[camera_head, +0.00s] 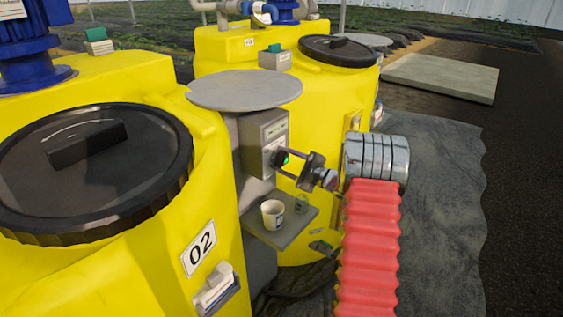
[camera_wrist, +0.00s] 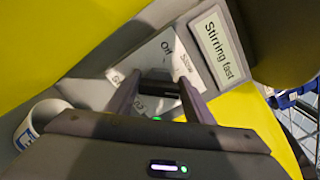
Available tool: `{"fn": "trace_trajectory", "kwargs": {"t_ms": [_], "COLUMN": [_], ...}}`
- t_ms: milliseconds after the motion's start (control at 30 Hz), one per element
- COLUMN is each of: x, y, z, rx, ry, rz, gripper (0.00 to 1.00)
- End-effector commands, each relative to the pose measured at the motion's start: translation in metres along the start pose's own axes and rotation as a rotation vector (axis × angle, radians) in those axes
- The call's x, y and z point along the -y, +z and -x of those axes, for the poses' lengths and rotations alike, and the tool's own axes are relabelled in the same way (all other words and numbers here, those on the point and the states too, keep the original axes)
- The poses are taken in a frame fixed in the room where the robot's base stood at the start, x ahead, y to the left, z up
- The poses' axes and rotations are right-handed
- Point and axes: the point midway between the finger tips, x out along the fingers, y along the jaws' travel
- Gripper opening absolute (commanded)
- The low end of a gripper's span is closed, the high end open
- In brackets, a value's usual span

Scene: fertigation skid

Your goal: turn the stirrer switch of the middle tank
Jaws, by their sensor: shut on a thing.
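The yellow tank marked 02 (camera_head: 130,255) fills the left of the head view, with a black lid. A grey switch box (camera_head: 250,150) stands on a post just right of it. In the wrist view its face has a label "Stirring fast" (camera_wrist: 220,47) and a plate (camera_wrist: 178,65) with "Off" and "Slow". My gripper (camera_head: 284,160) reaches the box front from the right; its fingers also show in the wrist view (camera_wrist: 159,88). They are shut on the dark switch knob (camera_wrist: 158,76) at the plate. The fingers partly hide the knob, so its exact setting cannot be read.
A small shelf (camera_head: 265,236) under the box holds a white cup (camera_head: 272,214), close below my gripper; the cup also shows in the wrist view (camera_wrist: 38,122). A round grey plate (camera_head: 245,90) sits above. Another yellow tank (camera_head: 225,55) stands behind. Open ground lies right.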

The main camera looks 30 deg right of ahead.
Motion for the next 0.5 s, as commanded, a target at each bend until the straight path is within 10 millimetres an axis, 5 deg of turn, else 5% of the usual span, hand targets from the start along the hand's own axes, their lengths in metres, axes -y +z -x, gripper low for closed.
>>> {"fn": "trace_trajectory", "kwargs": {"t_ms": [500], "x": [-0.0025], "y": [-0.0054], "z": [0.0026], "rx": [-0.012], "ry": [0.002], "rz": [-0.079], "gripper": [0.25]}}
